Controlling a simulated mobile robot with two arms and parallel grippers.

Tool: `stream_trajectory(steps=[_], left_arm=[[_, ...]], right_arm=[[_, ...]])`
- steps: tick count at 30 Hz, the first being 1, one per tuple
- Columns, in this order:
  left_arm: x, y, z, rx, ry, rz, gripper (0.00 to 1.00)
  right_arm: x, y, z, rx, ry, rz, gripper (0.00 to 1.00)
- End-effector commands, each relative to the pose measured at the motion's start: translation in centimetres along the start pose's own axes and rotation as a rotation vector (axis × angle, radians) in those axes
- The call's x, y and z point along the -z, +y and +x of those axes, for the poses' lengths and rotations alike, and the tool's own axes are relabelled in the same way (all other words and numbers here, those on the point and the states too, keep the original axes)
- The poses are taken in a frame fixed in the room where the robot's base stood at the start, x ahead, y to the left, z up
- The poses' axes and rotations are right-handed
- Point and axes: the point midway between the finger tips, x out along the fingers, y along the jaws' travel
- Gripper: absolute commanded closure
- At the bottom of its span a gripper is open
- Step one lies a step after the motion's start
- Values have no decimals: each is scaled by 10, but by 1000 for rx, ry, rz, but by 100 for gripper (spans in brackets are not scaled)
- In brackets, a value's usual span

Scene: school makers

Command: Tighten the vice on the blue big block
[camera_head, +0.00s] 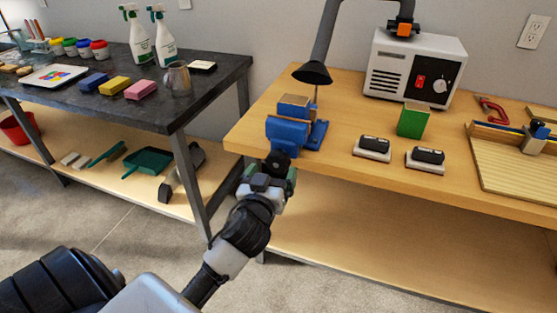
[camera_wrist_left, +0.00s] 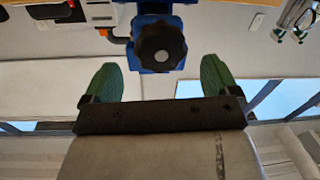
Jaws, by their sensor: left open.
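The blue vice (camera_head: 286,135) stands at the left front corner of the wooden bench. My left gripper (camera_head: 274,177) is just in front of the knob. In the left wrist view its green fingers (camera_wrist_left: 159,78) are open, one on each side of the knob and apart from it. My right gripper is not in view.
A lamp shade (camera_head: 312,73) hangs just behind the vice. A green block (camera_head: 413,120), two erasers (camera_head: 373,147) and a white machine (camera_head: 413,70) stand further right on the bench (camera_head: 340,95). A dark table (camera_head: 205,103) stands to the left, across a gap.

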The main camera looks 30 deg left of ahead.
Motion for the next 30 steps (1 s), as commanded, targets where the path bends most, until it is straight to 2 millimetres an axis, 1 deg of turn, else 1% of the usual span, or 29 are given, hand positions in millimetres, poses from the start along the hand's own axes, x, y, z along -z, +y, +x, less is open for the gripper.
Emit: stream_trajectory(steps=[1,3,6,9,13,21,23,30], left_arm=[[1,0,11,-1,3,3,10],[1,0,24,0,3,2,10],[0,0,39,0,1,3,10],[0,0,48,0,0,1,10],[0,0,55,0,0,2,10],[-1,0,56,0,-1,1,10],[-1,0,56,0,-1,1,20],[-1,0,56,0,-1,1,56]], right_arm=[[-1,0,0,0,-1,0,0],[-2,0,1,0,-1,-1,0],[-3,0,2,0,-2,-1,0],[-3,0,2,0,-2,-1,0],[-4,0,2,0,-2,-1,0],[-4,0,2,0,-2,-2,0],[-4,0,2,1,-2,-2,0],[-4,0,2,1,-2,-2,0]])
